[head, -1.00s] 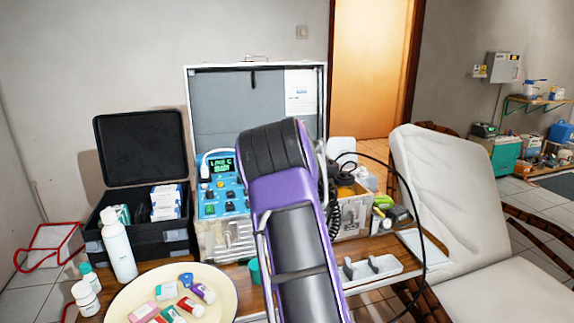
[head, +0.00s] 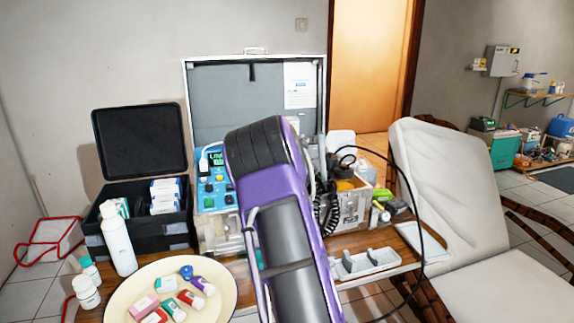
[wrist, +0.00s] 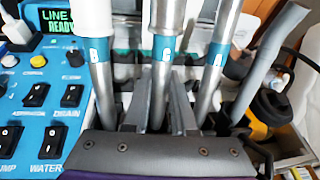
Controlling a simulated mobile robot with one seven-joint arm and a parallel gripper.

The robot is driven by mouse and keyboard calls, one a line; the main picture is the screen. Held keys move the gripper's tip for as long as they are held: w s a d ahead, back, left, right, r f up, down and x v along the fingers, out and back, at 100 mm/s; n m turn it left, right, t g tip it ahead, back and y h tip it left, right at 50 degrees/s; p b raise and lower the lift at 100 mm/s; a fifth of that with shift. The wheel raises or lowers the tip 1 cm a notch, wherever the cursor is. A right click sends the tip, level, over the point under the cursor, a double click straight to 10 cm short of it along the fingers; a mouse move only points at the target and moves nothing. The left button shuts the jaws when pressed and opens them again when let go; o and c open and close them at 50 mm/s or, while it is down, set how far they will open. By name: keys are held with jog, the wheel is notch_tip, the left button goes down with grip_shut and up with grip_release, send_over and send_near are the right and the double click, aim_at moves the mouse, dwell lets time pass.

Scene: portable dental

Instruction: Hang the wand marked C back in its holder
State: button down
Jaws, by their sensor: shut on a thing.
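Several silver wands with teal bands stand side by side in the wrist view. The middle wand (wrist: 165,48) is between the grey fingers of my gripper (wrist: 158,98), which is shut on it. The mark on its band is too small to read for sure. One wand (wrist: 101,60) stands to its left and another wand (wrist: 214,58) to its right, both apart from my fingers. The holder is mostly hidden behind the wands and fingers, so I cannot tell how the held wand sits in it. In the head view my arm hides the gripper and most wands.
A blue control panel (wrist: 38,105) with switches is close on the left; its display (wrist: 52,15) reads "LINE READY". A grey hose-like part (wrist: 268,65) and a yellow-black item (wrist: 270,108) are on the right. A cream basin (head: 118,292) holds small coloured items.

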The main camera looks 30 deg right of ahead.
jog(key=c, duration=0.7)
grip_release()
jog(key=shift+o, duration=0.2)
jog(key=v, duration=0.8)
dwell(0.6)
